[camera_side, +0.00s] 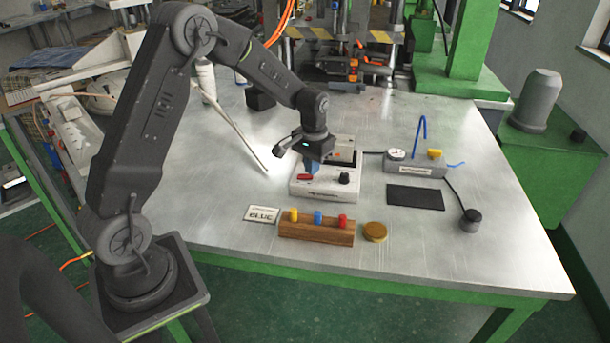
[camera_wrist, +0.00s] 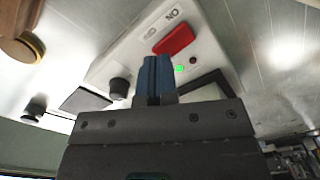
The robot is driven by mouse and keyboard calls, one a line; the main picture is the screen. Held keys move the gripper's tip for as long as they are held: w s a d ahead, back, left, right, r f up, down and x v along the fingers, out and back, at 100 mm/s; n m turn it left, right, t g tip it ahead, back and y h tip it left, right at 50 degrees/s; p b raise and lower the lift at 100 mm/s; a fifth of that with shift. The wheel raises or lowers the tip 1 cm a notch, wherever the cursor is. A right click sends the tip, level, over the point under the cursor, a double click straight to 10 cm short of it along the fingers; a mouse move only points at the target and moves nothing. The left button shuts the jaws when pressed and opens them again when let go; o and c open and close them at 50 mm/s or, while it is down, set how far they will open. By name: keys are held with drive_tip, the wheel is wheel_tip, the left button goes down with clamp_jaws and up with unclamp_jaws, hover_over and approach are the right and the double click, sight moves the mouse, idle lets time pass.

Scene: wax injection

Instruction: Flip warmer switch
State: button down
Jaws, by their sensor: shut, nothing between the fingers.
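The warmer is a white box (camera_side: 325,187) on the metal table, with a red switch (camera_side: 305,177) and a black knob (camera_side: 344,178) on its top. In the wrist view the red switch (camera_wrist: 174,39) lies beside an "ON" label, with a lit green light (camera_wrist: 179,69) near it. The black knob (camera_wrist: 119,87) shows to the left. My gripper (camera_side: 313,168) is over the warmer, close to the switch. Its blue fingers (camera_wrist: 154,72) are together and empty. I cannot tell whether the fingertips touch the warmer.
A wooden block (camera_side: 316,232) with yellow, blue and red pegs stands in front. A "BLUE" card (camera_side: 263,214) and a round brass-coloured disc (camera_side: 375,232) lie beside it. A grey device (camera_side: 415,167) with a gauge and a black mat (camera_side: 415,198) are to the right.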

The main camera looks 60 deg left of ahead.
drive_tip(key=shift+f, duration=0.75)
drive_tip(key=shift+r, duration=3.55)
